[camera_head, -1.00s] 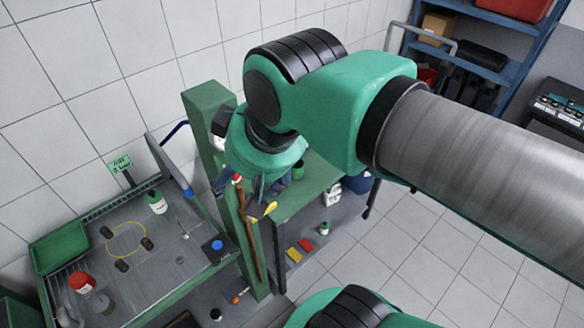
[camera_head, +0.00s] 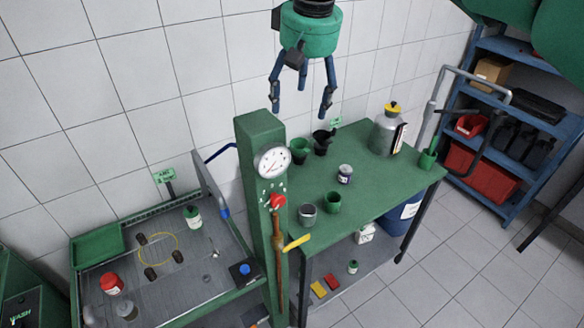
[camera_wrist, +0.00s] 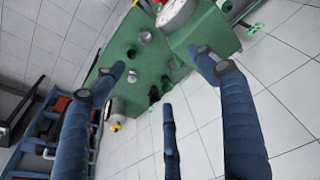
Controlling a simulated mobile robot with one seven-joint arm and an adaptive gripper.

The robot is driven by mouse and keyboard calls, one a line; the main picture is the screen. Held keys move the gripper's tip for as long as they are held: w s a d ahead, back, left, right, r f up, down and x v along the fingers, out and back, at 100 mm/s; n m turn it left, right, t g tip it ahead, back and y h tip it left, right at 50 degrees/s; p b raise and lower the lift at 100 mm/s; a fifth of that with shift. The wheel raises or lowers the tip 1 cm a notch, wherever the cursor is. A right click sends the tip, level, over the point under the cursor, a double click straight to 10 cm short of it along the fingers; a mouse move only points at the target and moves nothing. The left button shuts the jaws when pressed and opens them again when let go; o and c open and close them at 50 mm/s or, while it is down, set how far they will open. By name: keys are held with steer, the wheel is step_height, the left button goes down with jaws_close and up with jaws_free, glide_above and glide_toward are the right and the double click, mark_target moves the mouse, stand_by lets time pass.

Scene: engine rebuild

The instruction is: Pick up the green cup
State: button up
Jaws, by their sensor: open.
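A small green cup (camera_head: 333,203) stands upright near the front edge of the green table (camera_head: 385,193), right beside a grey cup (camera_head: 307,214). In the wrist view, the green cup (camera_wrist: 130,52) shows near the grey cup (camera_wrist: 145,37). A second green, cup-like vessel (camera_head: 299,150) stands at the table's back left, and a green holder (camera_head: 427,158) is at its right end. My gripper (camera_head: 299,109) hangs fingers down, open and empty, high above the back left of the table. Its fingers spread around nothing in the wrist view (camera_wrist: 158,62).
Blue shelves (camera_head: 530,120) stand at right.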

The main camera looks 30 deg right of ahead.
steer(key=w+d+f+g, duration=0.1)
steer(key=w+d+f, duration=0.15)
steer(key=d, duration=0.55)
steer(key=w+d+f+m+g+y, duration=0.1)
steer(key=w+d, duration=0.3)
steer(key=d, duration=0.4)
steer(key=w+d+f+g, duration=0.15)
steer(key=w+d, duration=0.25)
steer(key=d, duration=0.4)
step_height(320, 180, down, 37)
steer(key=shift+a+t, duration=0.2)
steer(key=shift+t, duration=0.15)
steer(key=shift+s, duration=0.1)
step_height(320, 180, down, 8)
steer(key=shift+a+f+b, duration=0.15)
steer(key=shift+f+b, duration=0.05)
steer(key=shift+b, duration=0.45)
